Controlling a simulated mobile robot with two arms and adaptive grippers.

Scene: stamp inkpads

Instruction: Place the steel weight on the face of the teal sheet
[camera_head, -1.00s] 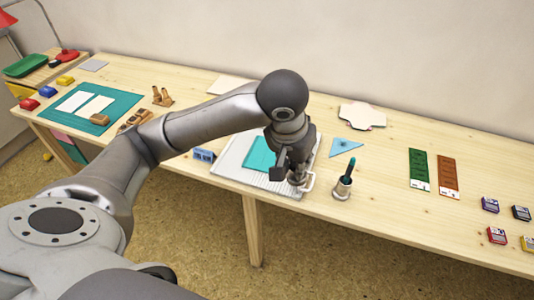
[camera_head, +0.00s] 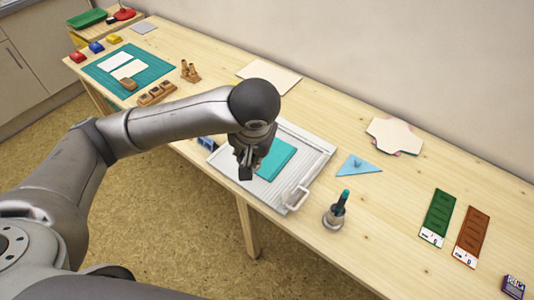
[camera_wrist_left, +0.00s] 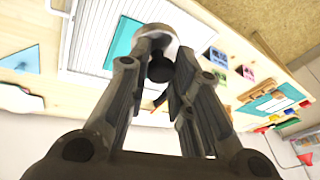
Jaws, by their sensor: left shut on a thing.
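The teal sheet (camera_head: 277,158) lies flat on a pale grey ribbed board (camera_head: 313,150) on the table. In the left wrist view, the sheet (camera_wrist_left: 122,42) shows left of the fingers. My left gripper (camera_head: 246,170) is over the board, at the sheet's left side in the head view. It is shut on the steel weight (camera_wrist_left: 172,33), a pale grey rounded piece with a dark knob between the fingers. The weight is mostly hidden behind the gripper in the head view. Its height above the board is hard to tell. My right gripper is not in view.
A white handle (camera_head: 297,198) is at the board's front right corner. A blue block (camera_head: 206,143) is at the left.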

